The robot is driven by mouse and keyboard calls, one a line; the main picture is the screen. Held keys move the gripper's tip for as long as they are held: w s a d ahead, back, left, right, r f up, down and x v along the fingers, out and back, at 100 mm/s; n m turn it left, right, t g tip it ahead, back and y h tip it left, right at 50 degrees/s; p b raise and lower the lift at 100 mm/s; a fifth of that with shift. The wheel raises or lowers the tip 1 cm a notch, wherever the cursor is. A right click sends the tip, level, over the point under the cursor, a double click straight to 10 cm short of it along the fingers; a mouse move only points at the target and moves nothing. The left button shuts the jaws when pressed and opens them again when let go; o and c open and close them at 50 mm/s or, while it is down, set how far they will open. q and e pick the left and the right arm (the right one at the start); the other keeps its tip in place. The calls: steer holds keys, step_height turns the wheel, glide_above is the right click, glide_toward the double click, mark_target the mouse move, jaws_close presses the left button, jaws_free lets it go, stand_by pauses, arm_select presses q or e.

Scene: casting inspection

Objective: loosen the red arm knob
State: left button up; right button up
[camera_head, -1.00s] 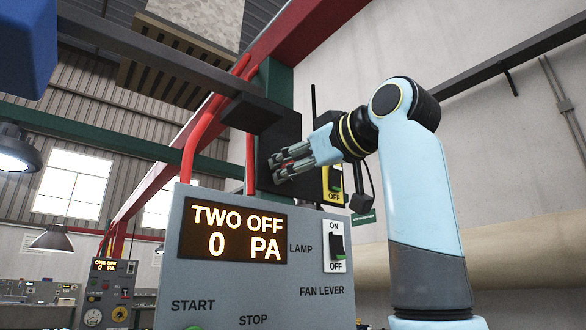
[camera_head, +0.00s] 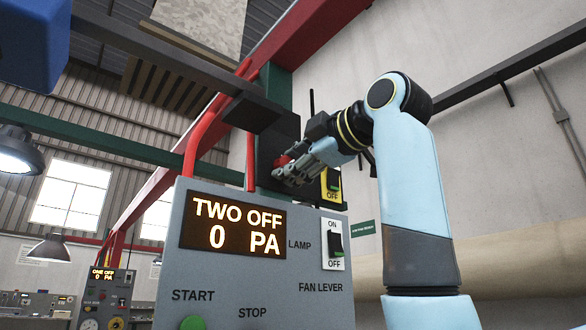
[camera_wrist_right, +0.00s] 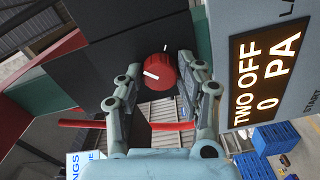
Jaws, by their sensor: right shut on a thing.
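The red arm knob (camera_wrist_right: 162,72) is a ridged round knob with a white pointer mark, set on a dark panel. In the head view it shows as a small red patch (camera_head: 281,161) at my right gripper's fingertips, partly hidden by them. My right gripper (camera_head: 284,170) reaches in from the right, above the grey control box. In the right wrist view the fingers of my right gripper (camera_wrist_right: 161,76) stand on both sides of the knob and are shut on it. My left gripper is not in view.
The grey control box (camera_head: 222,290) with display "TWO OFF 0 PA" (camera_head: 235,226) and a lamp switch (camera_head: 334,245) stands just below my right gripper. A yellow switch (camera_head: 331,186) is close beside the fingers. Red pipes (camera_head: 193,150) rise to the left.

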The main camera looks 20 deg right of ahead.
steer(key=shift+n+b, duration=0.4)
steer(key=shift+n, duration=1.2)
steer(key=o, duration=1.1)
steer(key=shift+o, duration=0.2)
steer(key=shift+s, duration=0.1)
steer(key=v, duration=1.2)
